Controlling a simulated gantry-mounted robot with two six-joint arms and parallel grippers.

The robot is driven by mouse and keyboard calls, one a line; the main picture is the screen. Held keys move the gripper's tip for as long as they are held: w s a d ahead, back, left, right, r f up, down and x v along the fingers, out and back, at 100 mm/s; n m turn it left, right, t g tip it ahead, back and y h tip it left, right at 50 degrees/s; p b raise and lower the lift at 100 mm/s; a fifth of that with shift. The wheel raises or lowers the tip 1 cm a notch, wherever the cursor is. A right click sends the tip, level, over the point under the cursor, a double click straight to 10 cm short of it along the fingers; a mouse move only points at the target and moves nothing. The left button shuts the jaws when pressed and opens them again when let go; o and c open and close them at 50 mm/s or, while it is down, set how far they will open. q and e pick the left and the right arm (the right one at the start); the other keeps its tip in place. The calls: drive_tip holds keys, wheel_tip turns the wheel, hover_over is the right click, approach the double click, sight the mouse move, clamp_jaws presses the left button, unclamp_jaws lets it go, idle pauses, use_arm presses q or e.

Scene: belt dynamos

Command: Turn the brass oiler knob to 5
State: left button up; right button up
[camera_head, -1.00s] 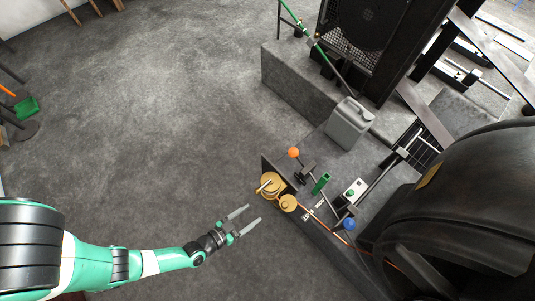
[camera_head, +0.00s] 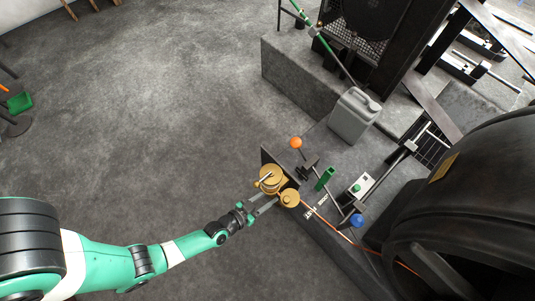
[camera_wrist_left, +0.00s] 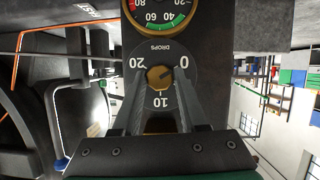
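The brass oiler knob (camera_wrist_left: 157,78) sits in the middle of a dark dial (camera_wrist_left: 158,52) marked DROPS, with 20 at left, 10 at bottom and 0 at right. I cannot tell its exact setting. In the head view the brass oiler (camera_head: 290,198) is on the panel edge, beside the larger brass gauge (camera_head: 270,178). My left gripper (camera_head: 272,202) is open in front of the oiler. In the left wrist view its fingers (camera_wrist_left: 160,95) lie on either side of the knob; contact is not clear. My right gripper is not in view.
A gauge (camera_wrist_left: 162,12) stands close above the dial in the left wrist view. An orange-knobbed lever (camera_head: 295,143), a green handle (camera_head: 325,178), a blue knob (camera_head: 357,220) and a grey jerrycan (camera_head: 353,115) are nearby.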

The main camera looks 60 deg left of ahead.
use_arm(q)
clamp_jaws()
